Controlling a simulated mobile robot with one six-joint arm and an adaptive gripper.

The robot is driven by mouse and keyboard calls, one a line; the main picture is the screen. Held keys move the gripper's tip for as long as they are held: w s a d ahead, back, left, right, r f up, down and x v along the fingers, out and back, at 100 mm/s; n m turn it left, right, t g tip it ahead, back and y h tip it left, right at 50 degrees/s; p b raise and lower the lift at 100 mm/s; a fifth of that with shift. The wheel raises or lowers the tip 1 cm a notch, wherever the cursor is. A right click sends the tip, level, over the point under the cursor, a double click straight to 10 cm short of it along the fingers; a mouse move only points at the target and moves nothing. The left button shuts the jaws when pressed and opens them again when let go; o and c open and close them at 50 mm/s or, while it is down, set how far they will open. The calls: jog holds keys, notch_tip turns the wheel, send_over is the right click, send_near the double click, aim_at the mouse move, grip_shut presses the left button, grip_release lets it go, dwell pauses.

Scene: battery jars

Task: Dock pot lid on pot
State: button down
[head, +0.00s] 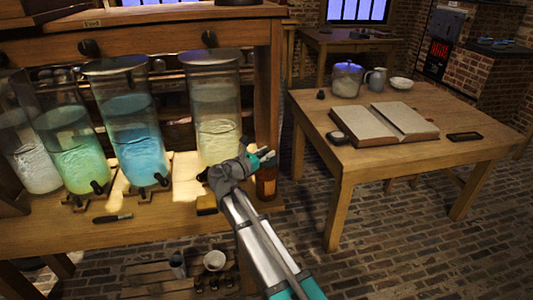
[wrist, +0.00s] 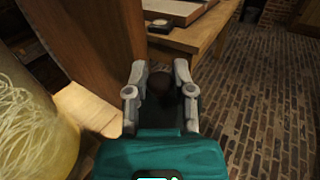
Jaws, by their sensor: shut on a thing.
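My gripper (head: 265,157) is beside the wooden post, right of the yellow-filled glass jar in the head view. In the wrist view its fingers (wrist: 160,88) are closed around a small dark brown rounded thing (wrist: 159,80); I cannot tell whether this is the pot lid. In the head view an amber-brown vessel (head: 266,183) shows just below the fingers; I cannot tell whether they touch it. A round glass pot (head: 346,83) with a domed, knobbed top stands at the back left of the right-hand table. No separate lid is clearly visible.
Tall battery jars with green (head: 70,145), blue (head: 138,140) and yellow (head: 216,125) contents line the left bench. The right table (head: 380,155) holds an open book (head: 385,122), a jug (head: 376,79) and a white bowl (head: 401,83). Brick floor lies open between bench and table.

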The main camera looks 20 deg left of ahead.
jog(key=shift+f, duration=0.1)
jog(key=c, duration=0.8)
grip_release()
jog(key=shift+o, duration=0.2)
jog(key=shift+s+a, duration=0.1)
jog(key=shift+s, duration=0.05)
jog(key=v, duration=1)
jog(key=shift+s, duration=0.35)
jog(key=shift+a, duration=0.15)
dwell(0.4)
